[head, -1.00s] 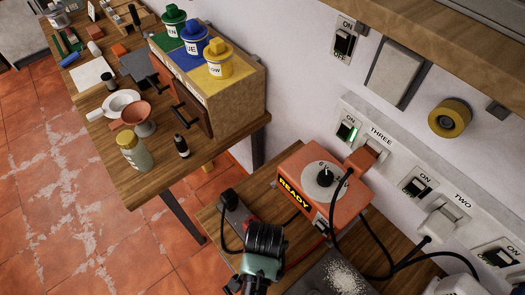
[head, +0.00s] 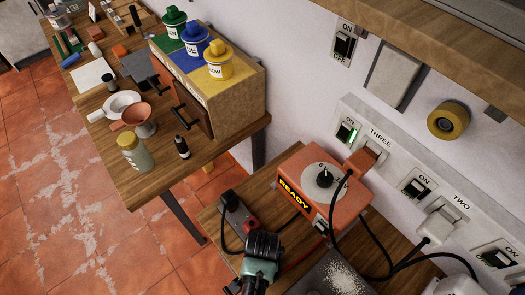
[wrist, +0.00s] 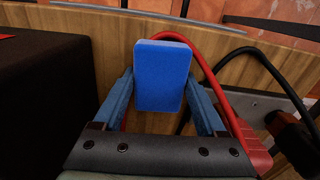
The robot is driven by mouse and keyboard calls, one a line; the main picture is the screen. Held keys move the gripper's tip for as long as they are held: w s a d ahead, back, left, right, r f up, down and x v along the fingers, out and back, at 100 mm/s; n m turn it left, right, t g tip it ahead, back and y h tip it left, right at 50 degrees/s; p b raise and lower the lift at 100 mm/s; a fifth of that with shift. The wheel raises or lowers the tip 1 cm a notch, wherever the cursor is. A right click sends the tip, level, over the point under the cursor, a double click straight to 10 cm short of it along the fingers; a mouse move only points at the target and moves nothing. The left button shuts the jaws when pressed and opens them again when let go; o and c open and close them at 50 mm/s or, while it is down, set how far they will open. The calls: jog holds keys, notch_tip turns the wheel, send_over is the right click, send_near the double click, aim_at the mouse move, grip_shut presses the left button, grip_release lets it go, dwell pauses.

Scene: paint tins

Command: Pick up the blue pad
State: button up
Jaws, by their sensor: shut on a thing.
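The blue pad (wrist: 164,88) is a rounded upright block in the middle of the wrist view. My gripper (wrist: 160,74) is shut on it, with one blue-grey finger against each side. The pad's face towards the wrist camera is in full view; its far side is hidden. In the head view part of my arm's end (head: 262,250) shows at the bottom, over the near bench, and I cannot make out the held pad there.
An orange box marked READY (head: 322,188) stands on the near bench, with cables around it. A red cable (wrist: 222,88) curves close to the right finger. A dark box (wrist: 42,95) stands to the left.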

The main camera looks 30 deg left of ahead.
jog(key=shift+c, duration=0.4)
notch_tip(320, 180, up, 10)
jog(key=shift+r, duration=0.1)
jog(key=o, duration=0.6)
jog(key=c, duration=0.5)
